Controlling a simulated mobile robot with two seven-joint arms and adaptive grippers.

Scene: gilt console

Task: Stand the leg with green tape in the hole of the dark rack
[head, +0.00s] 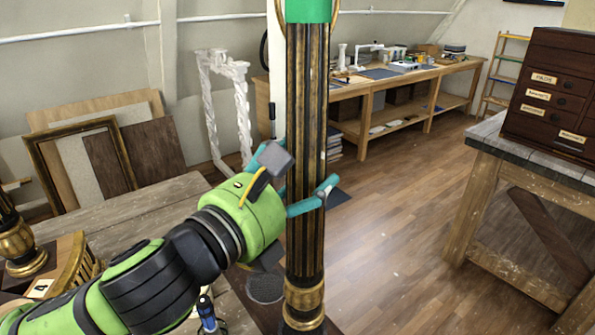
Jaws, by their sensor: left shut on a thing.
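The leg with green tape is a tall fluted black and gilt column (306,130) in the middle of the head view. Its green tape (307,10) shows at the top edge. It stands nearly upright, with a gilt ring low down; its foot is cut off by the bottom edge. My left gripper (304,185) is shut on the leg at mid-height, its teal fingers around the shaft. A dark brown surface (262,316) shows partly behind the leg's lower end; I cannot tell whether it is the dark rack, and no hole shows. My right gripper is not in view.
A wooden bench (150,205) at left bears another black and gilt leg (20,245) and a gilt piece with a "4" label (75,268). A blue-capped bottle (206,312) is near my arm. A workbench (575,180) with a dark drawer cabinet (555,90) stands right.

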